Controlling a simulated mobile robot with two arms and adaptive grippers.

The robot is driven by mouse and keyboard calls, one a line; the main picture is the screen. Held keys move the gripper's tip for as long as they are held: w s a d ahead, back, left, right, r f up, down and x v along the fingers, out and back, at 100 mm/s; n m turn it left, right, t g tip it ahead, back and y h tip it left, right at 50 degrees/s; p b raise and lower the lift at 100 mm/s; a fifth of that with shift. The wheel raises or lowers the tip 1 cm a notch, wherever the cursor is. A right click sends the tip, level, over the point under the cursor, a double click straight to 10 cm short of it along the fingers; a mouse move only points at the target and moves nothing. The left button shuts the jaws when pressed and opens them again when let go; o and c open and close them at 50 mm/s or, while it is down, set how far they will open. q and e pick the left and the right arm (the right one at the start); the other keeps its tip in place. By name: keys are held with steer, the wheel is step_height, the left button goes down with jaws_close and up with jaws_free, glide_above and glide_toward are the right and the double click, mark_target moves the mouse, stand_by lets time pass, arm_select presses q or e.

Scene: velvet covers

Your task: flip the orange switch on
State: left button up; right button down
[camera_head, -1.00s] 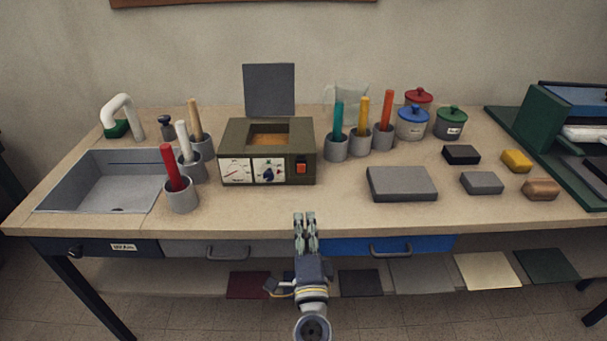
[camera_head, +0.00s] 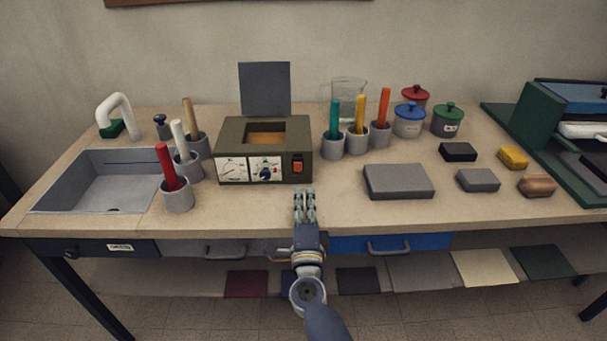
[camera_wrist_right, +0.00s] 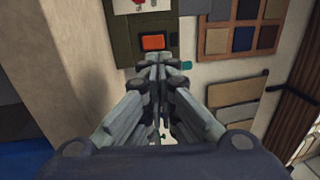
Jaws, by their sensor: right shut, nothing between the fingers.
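The orange switch (camera_head: 297,167) is on the right side of the front panel of an olive-green box (camera_head: 226,133) on the bench. The panel also has a white dial and a blue knob. My right gripper (camera_head: 304,192) is shut and empty, in front of the box and a little below the switch in the head view. In the right wrist view the orange switch (camera_wrist_right: 153,42) shows just beyond the closed fingertips (camera_wrist_right: 155,62), with a gap that I cannot judge. My left gripper is not in view.
A grey block (camera_head: 398,181) lies right of the box. Cups with coloured handles stand on both sides, the nearest being the red-handled one (camera_head: 177,198) at left. A sink (camera_head: 60,180) is at far left.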

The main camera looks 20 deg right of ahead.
mark_target(303, 162)
steer(key=b+x, duration=0.1)
steer(key=x, duration=0.6)
steer(key=shift+w+d, duration=0.15)
steer(key=shift+w, duration=0.2)
